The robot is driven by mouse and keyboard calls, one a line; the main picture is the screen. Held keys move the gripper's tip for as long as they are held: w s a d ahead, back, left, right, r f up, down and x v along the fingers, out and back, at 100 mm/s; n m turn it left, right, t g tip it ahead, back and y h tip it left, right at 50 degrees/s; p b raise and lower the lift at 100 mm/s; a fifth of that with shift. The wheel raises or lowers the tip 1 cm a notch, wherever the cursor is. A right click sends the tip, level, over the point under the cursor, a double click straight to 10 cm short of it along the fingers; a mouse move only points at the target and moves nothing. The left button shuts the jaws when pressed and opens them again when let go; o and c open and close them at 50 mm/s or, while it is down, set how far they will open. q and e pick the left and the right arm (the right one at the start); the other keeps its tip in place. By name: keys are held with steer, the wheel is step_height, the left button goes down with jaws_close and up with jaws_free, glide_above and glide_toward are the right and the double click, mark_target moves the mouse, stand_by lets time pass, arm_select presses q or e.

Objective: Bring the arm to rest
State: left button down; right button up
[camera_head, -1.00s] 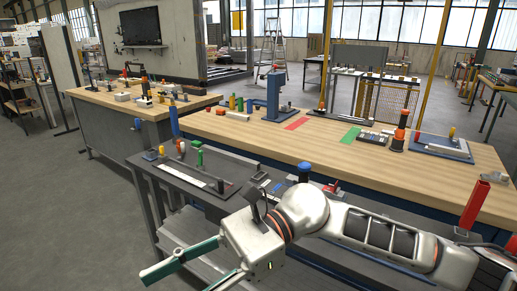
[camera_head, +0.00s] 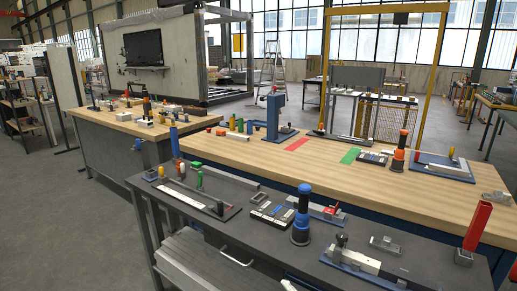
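Neither of my grippers is in view, and no arm crosses the benches.
Behind the dark bench is a wooden-topped bench (camera_head: 240,152) with a blue column (camera_head: 274,115), a red mat (camera_head: 297,144), a green mat (camera_head: 350,155) and an orange and black post (camera_head: 399,153). Another wooden bench (camera_head: 115,120) stands at left. Open grey floor (camera_head: 60,220) lies at left.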

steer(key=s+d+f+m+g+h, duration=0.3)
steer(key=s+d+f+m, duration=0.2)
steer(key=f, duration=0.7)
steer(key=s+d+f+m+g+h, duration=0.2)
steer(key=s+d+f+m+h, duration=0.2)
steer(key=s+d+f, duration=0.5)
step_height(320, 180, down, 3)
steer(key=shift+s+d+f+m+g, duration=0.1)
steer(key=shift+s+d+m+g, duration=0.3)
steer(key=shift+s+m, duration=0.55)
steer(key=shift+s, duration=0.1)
